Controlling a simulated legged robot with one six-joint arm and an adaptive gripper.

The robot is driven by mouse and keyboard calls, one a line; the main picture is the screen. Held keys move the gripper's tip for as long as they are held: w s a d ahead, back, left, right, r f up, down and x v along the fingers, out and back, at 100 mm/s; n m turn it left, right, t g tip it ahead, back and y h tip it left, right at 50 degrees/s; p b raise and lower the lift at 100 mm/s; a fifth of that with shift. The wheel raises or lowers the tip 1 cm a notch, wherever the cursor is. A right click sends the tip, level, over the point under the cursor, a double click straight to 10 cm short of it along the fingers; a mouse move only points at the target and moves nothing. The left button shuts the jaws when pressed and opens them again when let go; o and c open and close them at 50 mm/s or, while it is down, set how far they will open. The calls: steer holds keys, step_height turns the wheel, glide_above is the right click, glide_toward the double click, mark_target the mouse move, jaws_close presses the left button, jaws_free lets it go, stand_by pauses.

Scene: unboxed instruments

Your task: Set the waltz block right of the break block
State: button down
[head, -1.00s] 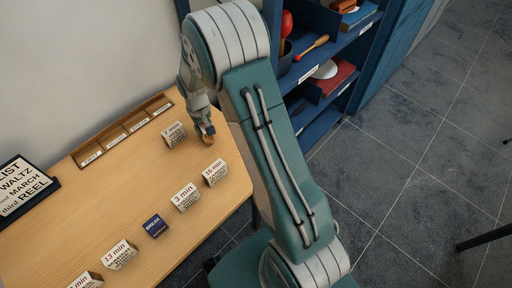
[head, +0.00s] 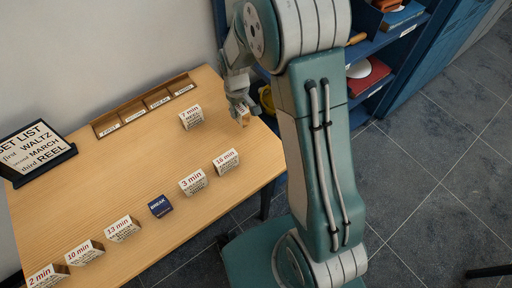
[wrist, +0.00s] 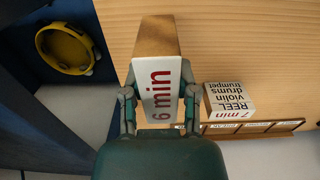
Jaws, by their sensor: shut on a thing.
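My gripper (head: 240,106) is shut on a block at the far right part of the table. The wrist view shows my gripper (wrist: 160,88) with one finger on each side of this wedge-shaped block (wrist: 161,94). Its white face reads "6 min" in red; no tune name is readable, so I cannot tell whether it is the waltz block. I cannot tell whether it touches the table. The dark blue break block (head: 160,206) stands on the table between the "13 min" block (head: 122,229) and the "3 min" block (head: 193,182).
A "16 min" block (head: 226,161) stands right of the "3 min" block. The reel block, "7 min" (head: 191,118), stands near my gripper. The "10 min" (head: 85,253) and "2 min" (head: 47,276) blocks are front left. A set list sign (head: 35,150) and labelled tray (head: 145,104) line the back.

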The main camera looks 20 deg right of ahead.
steer(key=s+a+r+n, duration=0.2)
steer(key=s+r+n, duration=0.2)
steer(key=s+n, duration=0.6)
steer(key=s+a+r+n, duration=0.2)
steer(key=s+r+n, duration=0.2)
steer(key=s+n, duration=0.55)
steer(key=shift+m, duration=0.85)
steer(key=w+d+f, duration=0.2)
steer(key=w+f, duration=0.1)
steer(key=w+d+f, duration=0.2)
steer(key=w+f, duration=0.1)
steer(key=w+d+f, duration=0.2)
steer(key=w+f, duration=0.1)
steer(key=shift+w+f, duration=0.1)
steer(key=shift+w, duration=0.15)
steer(key=shift+w+d+f, duration=0.25)
steer(key=shift+w+f, duration=0.15)
steer(key=shift+f, duration=1.65)
steer(key=shift+f, duration=0.1)
steer(key=shift+c, duration=1.9)
jaws_free()
